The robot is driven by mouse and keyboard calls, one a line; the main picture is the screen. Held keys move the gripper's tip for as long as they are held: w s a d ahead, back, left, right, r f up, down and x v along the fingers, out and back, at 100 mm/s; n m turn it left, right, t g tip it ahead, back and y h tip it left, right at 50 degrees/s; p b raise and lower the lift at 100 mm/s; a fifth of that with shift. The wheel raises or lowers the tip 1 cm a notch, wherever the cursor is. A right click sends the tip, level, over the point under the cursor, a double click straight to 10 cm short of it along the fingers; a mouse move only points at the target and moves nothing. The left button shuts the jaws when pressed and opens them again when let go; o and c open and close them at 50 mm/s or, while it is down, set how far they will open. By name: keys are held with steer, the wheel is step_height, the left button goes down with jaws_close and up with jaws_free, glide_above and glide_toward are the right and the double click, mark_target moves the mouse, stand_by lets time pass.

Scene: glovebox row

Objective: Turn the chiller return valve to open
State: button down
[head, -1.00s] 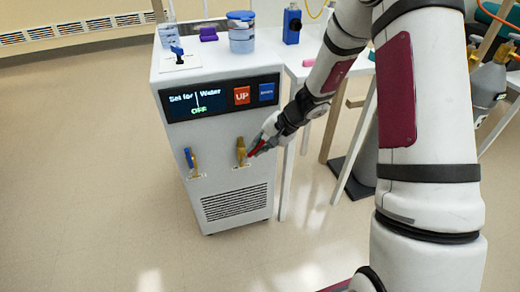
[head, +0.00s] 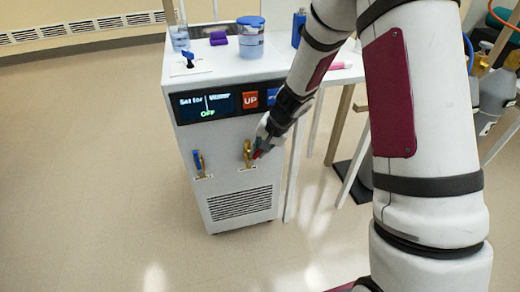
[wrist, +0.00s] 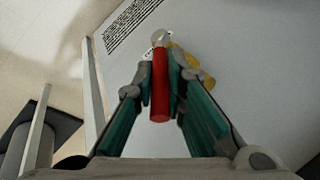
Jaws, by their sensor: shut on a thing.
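The chiller is a white cabinet (head: 223,151) with two brass valves low on its front. The right valve (head: 247,150) has a red lever, and my gripper (head: 261,148) is at it from the right. In the wrist view the red lever (wrist: 160,95) lies between the two green-padded fingers, which are shut on it. The brass valve body (wrist: 188,62) shows behind the right finger. The left valve has a blue lever (head: 197,160) standing roughly upright, apart from my gripper. The labels under the valves are too small to read, so I cannot tell which is the return.
The chiller's display (head: 208,105) reads "Set for Water OFF", beside a red UP button (head: 250,100). A white table stands at right. The floor at left is clear.

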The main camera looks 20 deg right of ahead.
steer(key=c, duration=1.6)
jaws_free()
steer(key=shift+c, duration=0.2)
steer(key=v, duration=0.8)
